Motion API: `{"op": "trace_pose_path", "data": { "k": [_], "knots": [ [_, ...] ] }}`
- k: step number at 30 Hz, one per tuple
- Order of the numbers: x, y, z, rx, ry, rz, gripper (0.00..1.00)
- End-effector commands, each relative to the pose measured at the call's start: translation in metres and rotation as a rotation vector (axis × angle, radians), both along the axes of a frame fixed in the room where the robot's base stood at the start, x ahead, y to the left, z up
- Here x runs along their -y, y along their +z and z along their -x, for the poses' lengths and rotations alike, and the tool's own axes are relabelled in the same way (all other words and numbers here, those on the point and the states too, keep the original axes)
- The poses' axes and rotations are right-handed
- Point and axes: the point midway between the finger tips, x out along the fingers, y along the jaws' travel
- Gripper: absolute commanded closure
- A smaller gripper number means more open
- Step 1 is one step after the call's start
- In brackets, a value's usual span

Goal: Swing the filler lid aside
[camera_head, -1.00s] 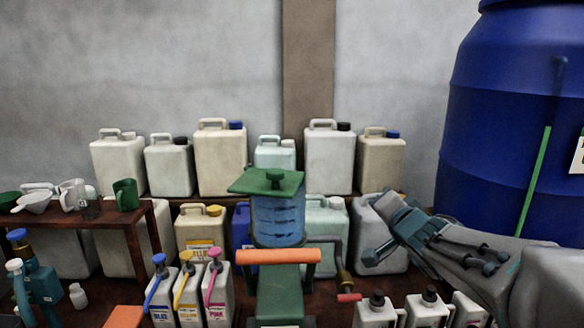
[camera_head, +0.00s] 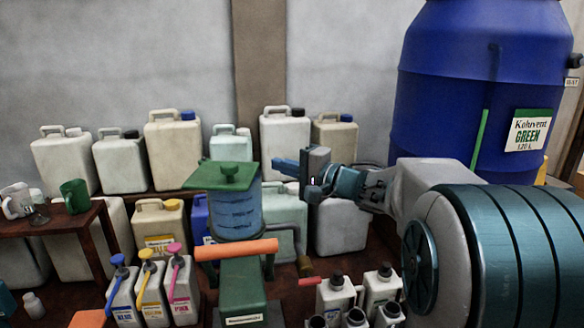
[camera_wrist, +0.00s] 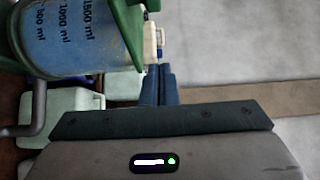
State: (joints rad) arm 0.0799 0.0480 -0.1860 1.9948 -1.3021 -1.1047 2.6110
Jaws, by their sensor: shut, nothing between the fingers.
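The filler lid (camera_head: 225,177) is a flat green plate with a round knob on top. It lies over the clear blue graduated vessel (camera_head: 236,212) left of centre in the head view. In the wrist view the vessel (camera_wrist: 65,38) shows sideways at the upper left, with the lid (camera_wrist: 124,20) at its right end. My gripper (camera_head: 277,164) is just right of the lid at about its height, its blue fingers pointing left. A gap seems to part the fingertips from the lid. The fingers (camera_wrist: 159,72) are together and empty in the wrist view.
An orange bar (camera_head: 236,250) and a green base (camera_head: 242,290) are in front of the vessel. Pale jerrycans (camera_head: 285,145) line the shelf behind. Small dye bottles (camera_head: 152,288) stand front left. A big blue barrel (camera_head: 470,90) stands at the right.

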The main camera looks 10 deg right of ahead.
Motion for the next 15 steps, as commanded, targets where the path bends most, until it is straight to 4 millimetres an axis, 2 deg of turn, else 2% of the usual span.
{"op": "trace_pose_path", "data": {
  "k": [3,7,9,15],
  "knots": [
    [-0.020,0.001,-0.020,0.000,0.003,0.000,1.00],
    [-0.038,0.001,-0.035,0.001,0.002,0.001,1.00],
    [-0.048,0.002,-0.026,0.003,0.001,0.000,1.00],
    [-0.064,0.001,-0.016,0.001,-0.002,0.001,1.00]
  ]
}}
